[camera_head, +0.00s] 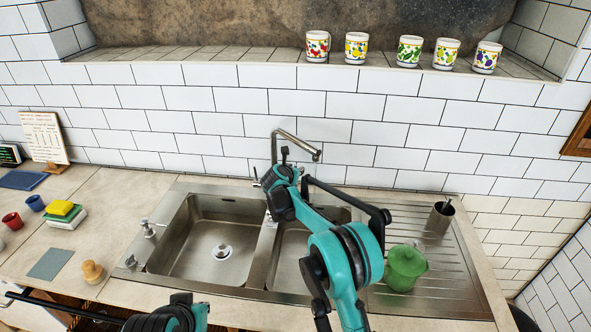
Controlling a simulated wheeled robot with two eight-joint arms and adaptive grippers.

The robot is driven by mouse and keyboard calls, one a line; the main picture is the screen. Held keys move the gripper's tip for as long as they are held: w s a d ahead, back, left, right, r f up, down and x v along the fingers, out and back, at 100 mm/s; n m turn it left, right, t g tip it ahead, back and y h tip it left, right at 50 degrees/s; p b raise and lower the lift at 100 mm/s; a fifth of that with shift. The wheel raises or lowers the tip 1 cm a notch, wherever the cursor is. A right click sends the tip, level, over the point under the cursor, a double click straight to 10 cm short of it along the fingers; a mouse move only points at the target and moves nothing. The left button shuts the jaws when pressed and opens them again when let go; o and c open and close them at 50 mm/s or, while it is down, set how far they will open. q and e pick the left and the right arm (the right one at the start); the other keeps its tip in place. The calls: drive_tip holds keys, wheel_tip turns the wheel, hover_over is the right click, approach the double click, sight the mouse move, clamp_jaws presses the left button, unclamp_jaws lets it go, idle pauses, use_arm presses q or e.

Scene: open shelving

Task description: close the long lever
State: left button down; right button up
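A metal faucet (297,138) rises behind the double sink, its spout bent to the right. A small metal lever end (256,174) shows at the left of the faucet's base. My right gripper (285,158) is at the faucet, in front of its lower post, and hides most of the base. Whether its fingers are open or touch anything cannot be told. Two small metal fittings, one upper (147,228) and one lower (131,262), stand on the sink's left rim. Only a dark and teal part of my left arm shows at the bottom edge; its gripper is out of view.
The steel sink (174,245) has a clear left basin; my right arm crosses the right one. A green pitcher (404,268) and a metal cup (440,217) stand on the drainboard. Sponges (65,215) and a wooden piece (92,271) lie left. Several mugs (356,47) line the ledge.

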drive_tip(key=v, duration=1)
drive_tip(key=shift+s+a+r, duration=0.2)
drive_tip(key=shift+s+r, duration=0.05)
drive_tip(key=shift+s, duration=0.05)
drive_tip(key=shift+f, duration=0.4)
clamp_jaws()
drive_tip(key=s+a+f+t+h+b, duration=0.3)
drive_tip(key=s+f+t+h+b, duration=0.15)
drive_tip(key=s+f+t, duration=0.2)
drive_tip(key=w+d+y+b, duration=0.1)
drive_tip(key=w+d, duration=0.4)
drive_tip(key=w, duration=0.8)
drive_tip(key=shift+r+b, duration=0.45)
drive_tip(key=shift+b, duration=0.45)
